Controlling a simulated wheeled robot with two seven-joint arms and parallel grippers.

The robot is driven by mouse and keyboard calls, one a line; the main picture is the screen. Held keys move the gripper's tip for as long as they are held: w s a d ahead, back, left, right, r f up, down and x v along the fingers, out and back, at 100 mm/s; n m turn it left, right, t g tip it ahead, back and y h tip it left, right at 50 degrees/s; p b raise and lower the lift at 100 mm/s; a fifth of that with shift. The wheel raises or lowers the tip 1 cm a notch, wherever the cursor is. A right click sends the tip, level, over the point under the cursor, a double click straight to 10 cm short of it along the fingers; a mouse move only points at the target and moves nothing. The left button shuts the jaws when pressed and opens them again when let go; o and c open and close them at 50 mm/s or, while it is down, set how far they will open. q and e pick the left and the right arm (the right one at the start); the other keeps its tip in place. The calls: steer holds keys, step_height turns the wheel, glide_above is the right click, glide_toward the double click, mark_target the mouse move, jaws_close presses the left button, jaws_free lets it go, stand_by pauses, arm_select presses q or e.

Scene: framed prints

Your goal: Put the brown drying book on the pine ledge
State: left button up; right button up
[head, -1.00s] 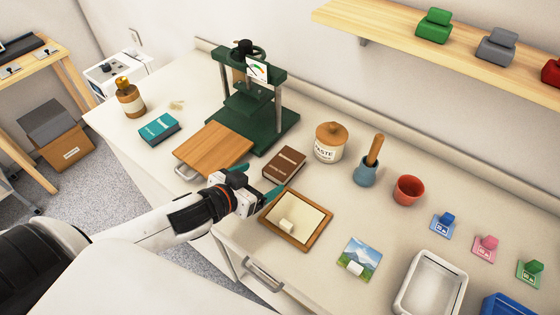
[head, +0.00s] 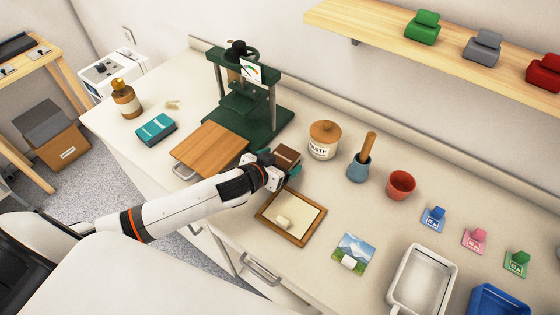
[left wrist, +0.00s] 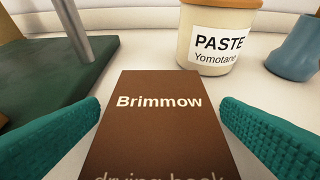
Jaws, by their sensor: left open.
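The brown drying book (head: 287,156) lies on the counter between the green press and the paste jar, partly hidden by my left gripper in the head view. In the left wrist view the book (left wrist: 158,130) fills the middle, its cover reading "Brimmow" and "drying book". My left gripper (left wrist: 160,128) is open, with one teal finger on each side of the book and a gap visible at both sides near the far end. The left gripper (head: 279,170) is at the book's near side in the head view. The pine ledge (head: 440,50) runs along the wall at upper right. My right gripper is not seen.
The ledge holds green (head: 423,27), grey (head: 483,46) and red (head: 545,72) objects. The green press (head: 262,130) stands left of the book, the paste jar (head: 323,142) right of it. A wooden board (head: 210,150) and a framed print (head: 291,217) lie close by.

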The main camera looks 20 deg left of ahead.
arm_select(q)
steer(key=shift+w+f, duration=0.1)
steer(key=shift+w, duration=0.1)
steer(key=c, duration=1.3)
